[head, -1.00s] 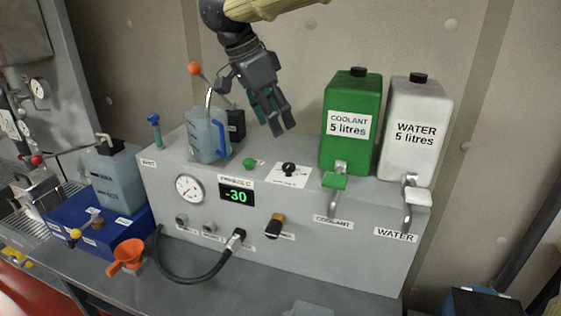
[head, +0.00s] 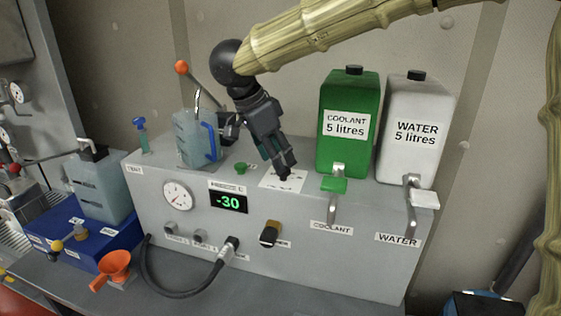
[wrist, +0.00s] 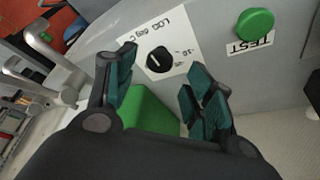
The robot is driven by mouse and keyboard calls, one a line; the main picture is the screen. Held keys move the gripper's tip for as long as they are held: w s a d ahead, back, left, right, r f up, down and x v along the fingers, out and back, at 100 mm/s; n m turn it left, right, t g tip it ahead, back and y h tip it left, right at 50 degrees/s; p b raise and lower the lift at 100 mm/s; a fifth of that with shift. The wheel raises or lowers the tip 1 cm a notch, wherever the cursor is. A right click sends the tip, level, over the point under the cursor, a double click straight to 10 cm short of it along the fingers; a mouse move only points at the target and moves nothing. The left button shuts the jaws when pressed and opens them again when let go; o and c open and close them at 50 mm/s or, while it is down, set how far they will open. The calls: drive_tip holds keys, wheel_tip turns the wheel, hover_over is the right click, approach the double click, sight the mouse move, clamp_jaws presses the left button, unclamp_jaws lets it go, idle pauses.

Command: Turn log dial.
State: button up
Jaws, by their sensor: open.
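The log dial (wrist: 158,60) is a round black knob with a white pointer line. It sits on a white label plate (wrist: 182,28) marked "LOG deg C". In the head view the plate (head: 268,179) lies on top of the grey cabinet, and my gripper hides most or all of the dial. My gripper (head: 283,172) points down over the plate there. In the wrist view my gripper (wrist: 165,88) is open, with teal-padded fingers spread to either side. The dial shows beyond the fingertips, roughly between them. I see no clear contact with it.
A green TEST button (wrist: 255,24) is close to the dial. The green coolant canister (head: 347,150) and white water canister (head: 415,140) stand at the right. A clear jug (head: 193,145) with a blue handle stands at the left. The display (head: 228,201) reads -30.

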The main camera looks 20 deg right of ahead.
sight(283, 174)
drive_tip(key=shift+x, duration=1.6)
drive_tip(key=shift+c, duration=0.2)
drive_tip(key=shift+p, duration=0.3)
drive_tip(key=c, duration=1)
